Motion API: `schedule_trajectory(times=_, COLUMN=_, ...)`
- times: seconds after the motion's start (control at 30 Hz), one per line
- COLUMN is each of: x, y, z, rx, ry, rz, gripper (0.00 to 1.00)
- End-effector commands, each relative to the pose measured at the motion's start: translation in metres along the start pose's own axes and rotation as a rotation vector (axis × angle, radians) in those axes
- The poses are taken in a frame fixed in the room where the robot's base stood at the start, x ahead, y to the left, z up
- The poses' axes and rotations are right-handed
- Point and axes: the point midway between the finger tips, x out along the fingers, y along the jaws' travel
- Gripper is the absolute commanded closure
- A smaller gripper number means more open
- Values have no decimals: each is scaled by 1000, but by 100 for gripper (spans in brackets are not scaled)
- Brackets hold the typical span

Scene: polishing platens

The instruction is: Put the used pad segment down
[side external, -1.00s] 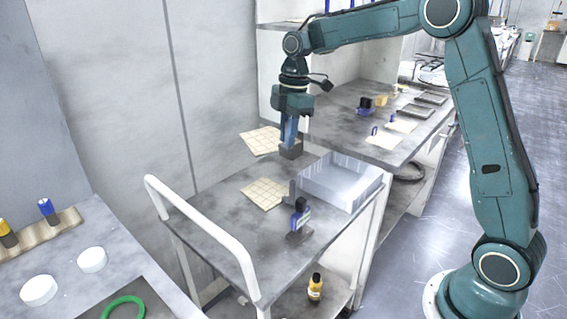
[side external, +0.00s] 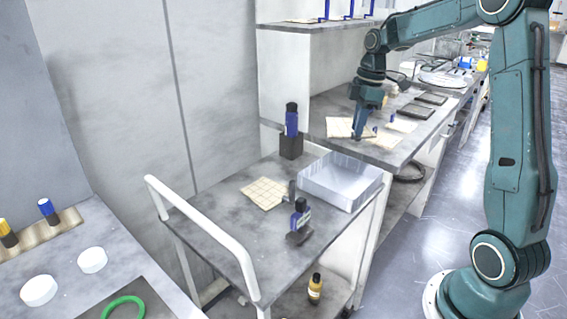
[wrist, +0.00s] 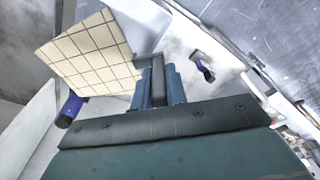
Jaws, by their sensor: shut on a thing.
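My gripper (side external: 358,136) is shut on a cream pad segment (side external: 338,126) with a grid of dark lines. The held segment sticks out to the left of the fingers, above or near the back bench; I cannot tell whether it touches anything. In the wrist view the segment (wrist: 92,52) is tilted, with one edge at the blue-grey fingers (wrist: 158,88). A second gridded segment (side external: 264,192) lies flat on the trolley top (side external: 225,215), beside the pale tray (side external: 345,195).
A dark block (side external: 291,148) with a blue-handled tool (side external: 291,121) stands at the trolley's back. The back bench holds dark plates (side external: 416,111) and pale sheets (side external: 383,139).

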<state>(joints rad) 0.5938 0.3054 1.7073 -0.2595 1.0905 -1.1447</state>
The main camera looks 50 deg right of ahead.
Motion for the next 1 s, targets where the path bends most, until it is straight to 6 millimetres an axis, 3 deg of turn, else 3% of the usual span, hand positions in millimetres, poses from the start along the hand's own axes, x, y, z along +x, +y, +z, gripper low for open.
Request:
schedule_trajectory(times=0.27, x=22, y=0, z=2, rx=-1, ry=-1, rz=-4, gripper=100)
schedule_trajectory(times=0.8, x=121, y=-1, z=14, rx=-1, ry=-1, rz=-5, gripper=100)
schedule_trajectory(times=1.0, x=148, y=0, z=18, rx=-2, ry=-1, rz=-2, gripper=100)
